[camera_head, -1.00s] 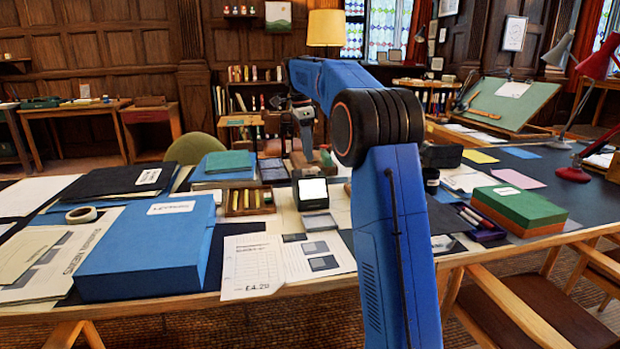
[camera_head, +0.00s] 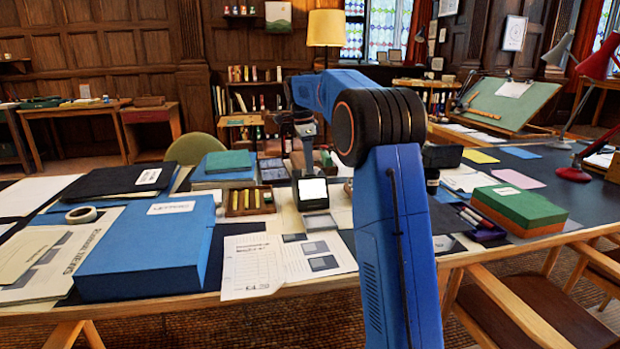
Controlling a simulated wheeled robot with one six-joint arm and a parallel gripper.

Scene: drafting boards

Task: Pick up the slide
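I cannot make out the slide for certain; it may be small or hidden among the items on the table. A small viewer with a lit white screen (camera_head: 312,190) stands upright near the middle of the table. A flat grey pad (camera_head: 319,221) lies in front of it. My gripper (camera_head: 308,162) points down above the far part of the table, behind the lit viewer in the picture. It is small and dark here, and I cannot see whether its fingers are apart or hold anything.
A wooden tray (camera_head: 250,201) of small items sits left of the viewer. A large blue box (camera_head: 150,250) is at the left front, and a green box (camera_head: 518,205) at the right. Papers (camera_head: 288,262) lie at the front edge. My blue arm crosses the middle.

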